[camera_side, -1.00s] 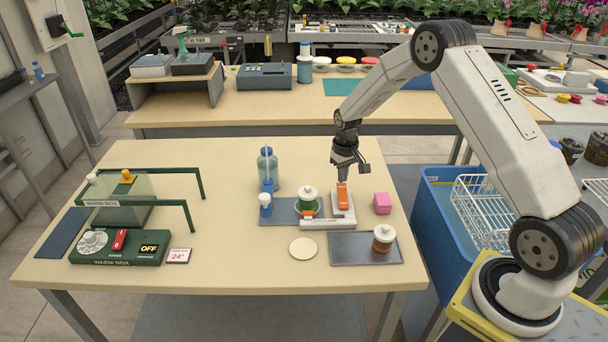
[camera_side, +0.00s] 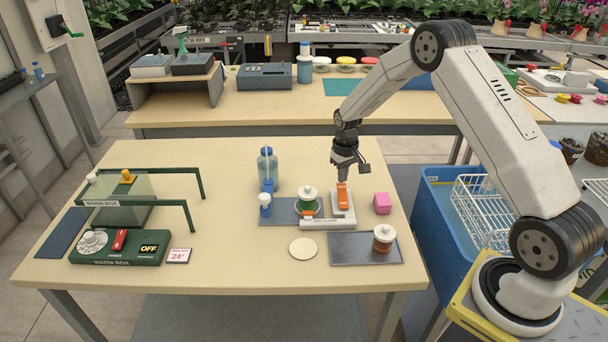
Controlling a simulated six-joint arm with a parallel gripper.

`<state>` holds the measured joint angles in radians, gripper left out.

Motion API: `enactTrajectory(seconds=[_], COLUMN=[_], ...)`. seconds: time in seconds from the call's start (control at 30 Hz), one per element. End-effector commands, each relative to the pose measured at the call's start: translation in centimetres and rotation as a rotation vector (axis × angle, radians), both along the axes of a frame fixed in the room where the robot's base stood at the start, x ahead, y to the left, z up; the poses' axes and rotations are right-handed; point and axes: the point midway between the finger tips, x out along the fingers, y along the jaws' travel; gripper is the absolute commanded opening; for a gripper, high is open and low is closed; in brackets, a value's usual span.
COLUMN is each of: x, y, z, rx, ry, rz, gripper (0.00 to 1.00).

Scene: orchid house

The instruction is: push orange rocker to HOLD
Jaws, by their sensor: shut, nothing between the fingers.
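The orange rocker (camera_side: 343,195) is a narrow orange bar on top of a white clamp-like device (camera_side: 328,224) near the right part of the front bench. Its HOLD marking is too small to read. My gripper (camera_side: 343,178) points down, with its fingertips right at the rocker's far end. It is shut and empty. Whether the tips touch the rocker or hover just above it, I cannot tell. A second small orange piece (camera_side: 309,213) shows at the front of the device, below a white-lidded jar with a green band (camera_side: 307,200).
A pink cube (camera_side: 382,203) stands just right of the device. A grey tray (camera_side: 345,252) with a brown jar (camera_side: 383,238) lies in front. A blue-capped bottle (camera_side: 267,168) and small blue bottle (camera_side: 265,206) stand left. The bench's centre-left is clear beyond the pale disc (camera_side: 303,248).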

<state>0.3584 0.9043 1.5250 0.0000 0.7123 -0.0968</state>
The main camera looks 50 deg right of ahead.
Motion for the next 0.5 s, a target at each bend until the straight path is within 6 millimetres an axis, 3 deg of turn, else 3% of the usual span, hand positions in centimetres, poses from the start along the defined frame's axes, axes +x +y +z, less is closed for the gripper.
enactTrajectory(seconds=[0.5], x=[0.02], y=[-0.01], z=[-0.52], rx=[0.000], ry=[0.000], rz=[0.000], gripper=[0.00])
